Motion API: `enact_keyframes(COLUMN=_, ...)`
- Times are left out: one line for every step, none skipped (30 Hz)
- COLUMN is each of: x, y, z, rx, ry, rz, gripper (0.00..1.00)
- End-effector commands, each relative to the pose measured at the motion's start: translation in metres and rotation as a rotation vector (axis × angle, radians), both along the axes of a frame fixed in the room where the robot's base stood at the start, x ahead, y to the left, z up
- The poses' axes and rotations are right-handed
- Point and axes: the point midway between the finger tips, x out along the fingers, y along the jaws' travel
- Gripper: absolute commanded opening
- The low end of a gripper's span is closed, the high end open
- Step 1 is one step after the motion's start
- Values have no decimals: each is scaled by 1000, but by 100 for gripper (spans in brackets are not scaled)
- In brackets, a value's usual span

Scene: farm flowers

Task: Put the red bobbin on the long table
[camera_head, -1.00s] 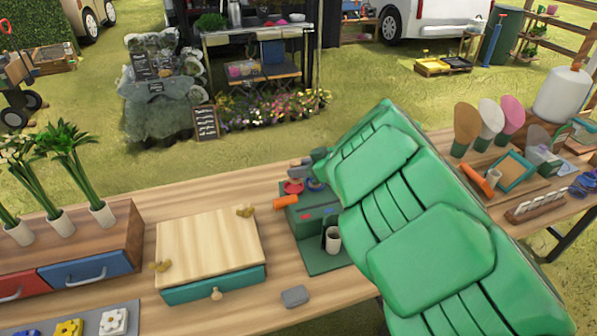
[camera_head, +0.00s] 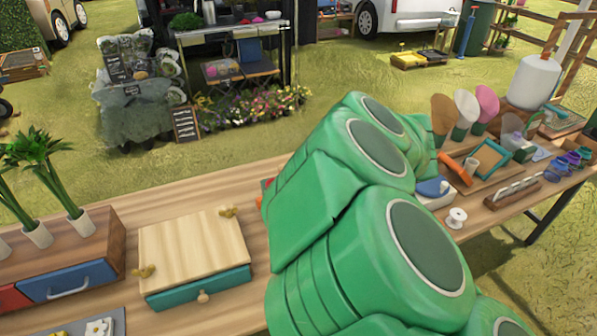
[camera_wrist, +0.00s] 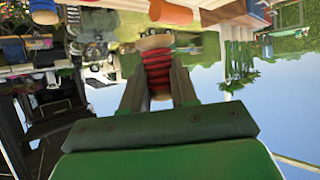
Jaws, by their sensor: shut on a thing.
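My gripper (camera_wrist: 157,75) shows in the wrist view, with a finger on each side of the red bobbin (camera_wrist: 158,68). It is shut on the bobbin, which has red thread and a pale wooden end. The wrist view is upside down, and sky shows behind the gripper. The long wooden table (camera_head: 121,208) runs across the head view from the lower left to the right. My green arm covers the middle of it. My gripper and the bobbin are hidden behind the arm in the head view.
A wooden box with a teal drawer (camera_head: 195,248) stands left of my arm. Plants in white pots (camera_head: 77,229) stand farther left. Bare table shows behind the box.

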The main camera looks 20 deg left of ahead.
Motion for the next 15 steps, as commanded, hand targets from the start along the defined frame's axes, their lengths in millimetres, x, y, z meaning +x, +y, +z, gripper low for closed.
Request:
enact_keyframes(x=-1, y=-1, z=1, rx=0, ry=0, rz=-1, gripper=0)
enact_keyframes(x=-1, y=-1, z=1, rx=0, ry=0, rz=-1, gripper=0)
enact_keyframes(x=-2, y=-1, z=1, rx=0, ry=0, rz=-1, gripper=0)
enact_keyframes(x=-2, y=-1, z=1, rx=0, ry=0, rz=-1, gripper=0)
enact_keyframes(x=-1, y=-1, z=1, rx=0, ry=0, rz=-2, gripper=0)
enact_keyframes(x=0, y=0, z=0, rx=-1, ry=0, rz=-4, gripper=0)
enact_keyframes(x=1, y=1, z=-1, rx=-1, ry=1, rz=-7, gripper=0)
enact_keyframes(x=3, y=3, z=-3, rx=-1, ry=1, rz=-11, gripper=0)
enact_keyframes(x=6, y=6, z=-5, rx=-2, ry=0, rz=-18, gripper=0)
enact_keyframes(x=9, y=9, z=-6, rx=-1, ry=0, rz=-24, gripper=0)
enact_keyframes(x=12, y=12, z=-8, rx=-1, ry=-1, rz=-31, gripper=0)
enact_keyframes(x=16, y=16, z=-10, rx=0, ry=-1, rz=-41, gripper=0)
enact_keyframes(x=20, y=20, z=-12, rx=0, ry=-1, rz=-50, gripper=0)
enact_keyframes(x=25, y=24, z=-15, rx=0, ry=-1, rz=-62, gripper=0)
enact_keyframes(x=31, y=29, z=-18, rx=-1, ry=1, rz=-80, gripper=0)
